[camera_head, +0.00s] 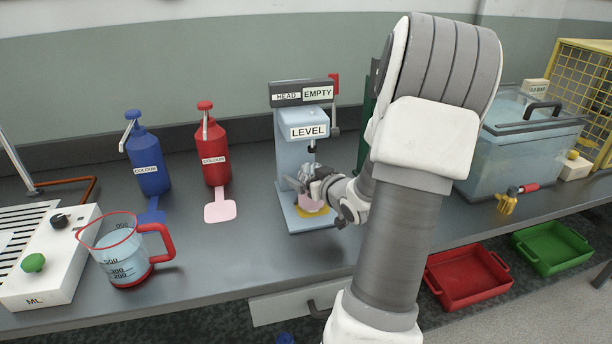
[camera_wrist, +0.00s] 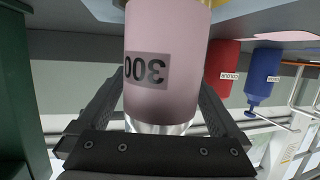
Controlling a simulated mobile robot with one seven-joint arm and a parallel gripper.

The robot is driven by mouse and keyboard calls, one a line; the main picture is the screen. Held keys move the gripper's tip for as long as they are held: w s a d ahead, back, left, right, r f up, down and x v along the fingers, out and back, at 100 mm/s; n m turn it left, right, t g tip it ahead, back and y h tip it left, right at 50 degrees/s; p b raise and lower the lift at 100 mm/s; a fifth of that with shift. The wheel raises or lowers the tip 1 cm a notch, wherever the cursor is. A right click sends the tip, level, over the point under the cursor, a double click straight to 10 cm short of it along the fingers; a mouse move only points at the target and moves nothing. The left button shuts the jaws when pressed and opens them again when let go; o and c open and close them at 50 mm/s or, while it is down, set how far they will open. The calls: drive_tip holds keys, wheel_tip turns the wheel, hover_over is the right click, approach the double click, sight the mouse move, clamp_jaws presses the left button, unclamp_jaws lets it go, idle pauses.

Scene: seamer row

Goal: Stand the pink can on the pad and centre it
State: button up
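The pink can (camera_wrist: 160,98) fills the middle of the wrist view, a "300" label on its side appearing upside down and a silver rim at its lower end. In the head view the can (camera_head: 311,204) shows small and partly hidden by my gripper, at the yellow pad (camera_head: 322,211) on the base of the pale blue seamer (camera_head: 297,155). My gripper (camera_head: 318,190) reaches in from the right; its fingers lie against both sides of the can. The can looks about upright. Whether its base rests on the pad, and how centred it is, I cannot tell.
The seamer carries "LEVEL" and "HEAD EMPTY" signs and a red-handled lever (camera_head: 335,100). Red (camera_head: 212,150) and blue (camera_head: 149,165) colour bottles stand left, with a measuring jug (camera_head: 122,255) in front. A water tank (camera_head: 520,145) stands right.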

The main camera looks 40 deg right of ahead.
drive_tip(key=shift+s+r, duration=0.1)
drive_tip(key=shift+r, duration=0.2)
drive_tip(key=p+v, duration=0.3)
drive_tip(key=v, duration=0.8)
drive_tip(key=shift+s+a, duration=0.2)
drive_tip(key=shift+s, duration=0.15)
drive_tip(key=shift+d+r, duration=0.1)
drive_tip(key=shift+r, duration=0.05)
